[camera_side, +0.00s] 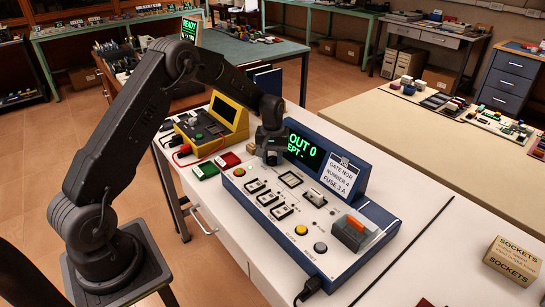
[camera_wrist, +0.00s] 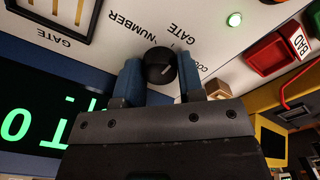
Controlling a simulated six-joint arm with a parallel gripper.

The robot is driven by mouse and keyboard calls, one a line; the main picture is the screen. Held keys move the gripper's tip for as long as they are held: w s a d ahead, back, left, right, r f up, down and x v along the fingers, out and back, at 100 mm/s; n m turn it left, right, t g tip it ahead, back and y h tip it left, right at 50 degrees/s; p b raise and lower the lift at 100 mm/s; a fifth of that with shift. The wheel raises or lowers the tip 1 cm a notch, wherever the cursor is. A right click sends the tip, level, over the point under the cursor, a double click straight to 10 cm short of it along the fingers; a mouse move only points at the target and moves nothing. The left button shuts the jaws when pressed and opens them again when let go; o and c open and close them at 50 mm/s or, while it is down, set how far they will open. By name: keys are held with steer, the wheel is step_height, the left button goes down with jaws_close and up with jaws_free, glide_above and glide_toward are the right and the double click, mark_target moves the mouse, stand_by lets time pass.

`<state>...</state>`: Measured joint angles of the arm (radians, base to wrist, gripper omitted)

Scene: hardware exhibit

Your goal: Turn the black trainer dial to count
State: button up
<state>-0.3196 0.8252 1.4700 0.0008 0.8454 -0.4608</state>
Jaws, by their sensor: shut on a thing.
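The trainer (camera_side: 330,222) is a blue case with a pale panel on the white bench. Its black dial (camera_wrist: 160,66) is round with a short pale pointer line, and shows in the wrist view between my blue fingers. Labels around it read "GATE", "NUMBER" and, partly hidden by a finger, "CO...". My gripper (camera_wrist: 160,78) is shut on the dial, one finger on each side. In the side view my gripper (camera_side: 269,158) is down at the panel's far left end and hides the dial. The green screen (camera_side: 305,152) shows "OUT 0" and "EPT", partly hidden.
A card (camera_side: 341,175) on the trainer reads "GATE NOR NUMBER 4 FUSE 3 A". Switches, a yellow button (camera_side: 301,230) and an orange rocker (camera_side: 355,225) sit on the panel. A yellow instrument (camera_side: 212,125) and red and green trays stand close by. A sockets box (camera_side: 513,260) is at right.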

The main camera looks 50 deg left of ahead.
mark_target(272, 158)
steer(key=shift+m, duration=0.3)
steer(key=m, duration=0.4)
steer(key=shift+m, duration=2.1)
steer(key=o, duration=0.9)
steer(key=shift+r, duration=6.95)
